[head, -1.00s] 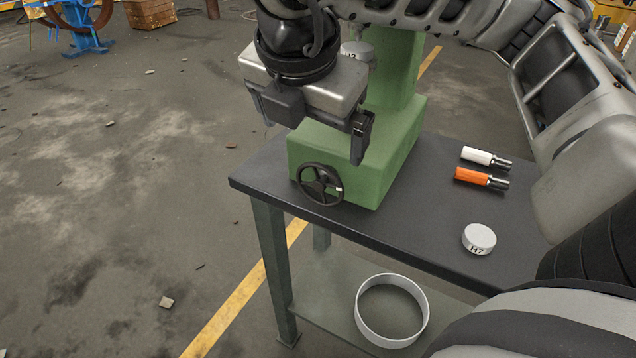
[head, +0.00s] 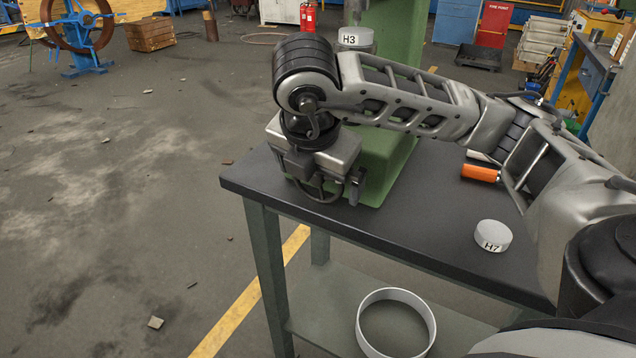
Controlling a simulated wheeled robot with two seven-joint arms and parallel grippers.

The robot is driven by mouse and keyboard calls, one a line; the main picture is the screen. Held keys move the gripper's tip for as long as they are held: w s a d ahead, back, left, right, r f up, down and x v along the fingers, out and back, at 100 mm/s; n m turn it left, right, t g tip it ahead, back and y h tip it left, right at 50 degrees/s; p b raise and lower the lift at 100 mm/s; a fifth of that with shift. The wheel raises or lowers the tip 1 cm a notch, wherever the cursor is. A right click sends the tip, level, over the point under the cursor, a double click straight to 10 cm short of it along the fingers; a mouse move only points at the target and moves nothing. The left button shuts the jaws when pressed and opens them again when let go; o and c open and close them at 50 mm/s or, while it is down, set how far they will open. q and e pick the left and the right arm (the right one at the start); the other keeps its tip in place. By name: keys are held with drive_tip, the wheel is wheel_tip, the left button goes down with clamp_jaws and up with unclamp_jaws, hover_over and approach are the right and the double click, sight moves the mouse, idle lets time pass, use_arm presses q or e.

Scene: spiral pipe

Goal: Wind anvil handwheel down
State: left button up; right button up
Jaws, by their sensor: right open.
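The black anvil handwheel (head: 322,200) is on the front face of the green machine (head: 383,172), at the left end of the dark table. My right gripper (head: 321,184) is at the handwheel, with its open fingers on either side of it. Its body hides the upper part of the wheel. I cannot tell whether the fingers touch the rim. My left gripper is out of view.
The dark table (head: 425,228) holds a white H7 disc (head: 493,236) and an orange-handled tool (head: 480,172) at right. A disc marked H3 (head: 355,38) is on the machine. A white ring (head: 427,310) lies on the lower shelf. Floor at left is mostly clear.

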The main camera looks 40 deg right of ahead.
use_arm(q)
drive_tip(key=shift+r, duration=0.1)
use_arm(e)
drive_tip(key=shift+f, duration=0.1)
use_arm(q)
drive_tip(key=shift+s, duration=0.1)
